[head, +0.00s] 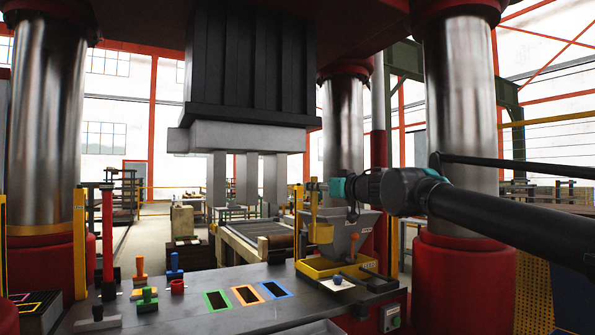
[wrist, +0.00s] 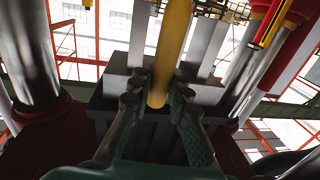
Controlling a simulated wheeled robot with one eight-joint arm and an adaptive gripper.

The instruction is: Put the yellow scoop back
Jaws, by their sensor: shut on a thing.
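The yellow scoop (head: 320,233) hangs upright in the head view, its bowl low and its handle rising to my gripper (head: 314,187). My gripper is shut on the upper part of the handle. In the wrist view the yellow handle (wrist: 174,45) runs between the two fingers of my gripper (wrist: 158,88); the bowl is not visible there. The scoop is in front of a grey hopper (head: 352,232) and above a yellow tray (head: 318,272). I cannot tell whether the bowl touches the tray or hopper.
The dark worktop (head: 200,311) carries green, orange and blue framed slots (head: 246,295). Blue (head: 174,268) and orange (head: 140,272) handled tools stand at its left. The press head (head: 250,138) hangs behind. A thick steel column (head: 461,130) stands right, behind my arm.

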